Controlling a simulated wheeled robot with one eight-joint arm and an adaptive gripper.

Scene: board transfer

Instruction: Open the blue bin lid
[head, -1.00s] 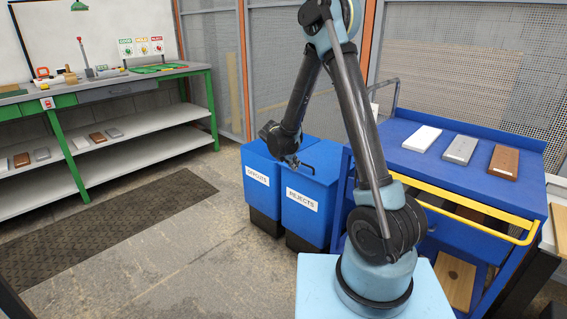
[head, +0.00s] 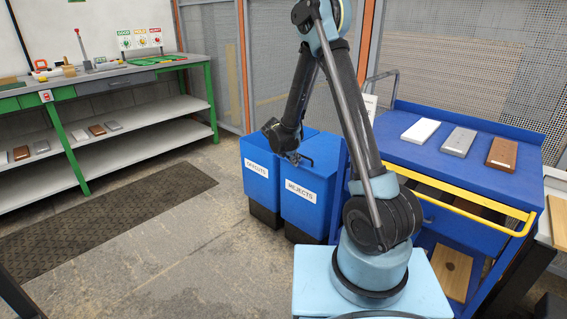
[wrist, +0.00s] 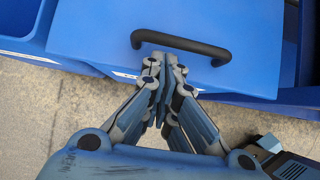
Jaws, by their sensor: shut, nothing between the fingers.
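Two blue bins stand side by side in the head view. The right one, labelled REJECTS (head: 308,208), is partly behind my arm; the left bin (head: 261,184) has a white label that is hard to read. In the wrist view a flat blue lid (wrist: 100,30) with a black bar handle (wrist: 190,43) fills the upper part. My gripper (wrist: 163,60) is shut and empty, its fingertips overlapping the handle's near edge in the picture. I cannot tell whether they touch it. My gripper also shows over the bins in the head view (head: 298,160). The lid looks closed.
A blue cart (head: 405,170) with a yellow rail (head: 455,196) and several boards on top stands close to the right of the bins. A green-framed workbench (head: 140,75) stands at the back left. The floor in front of the bins (head: 190,240) is clear.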

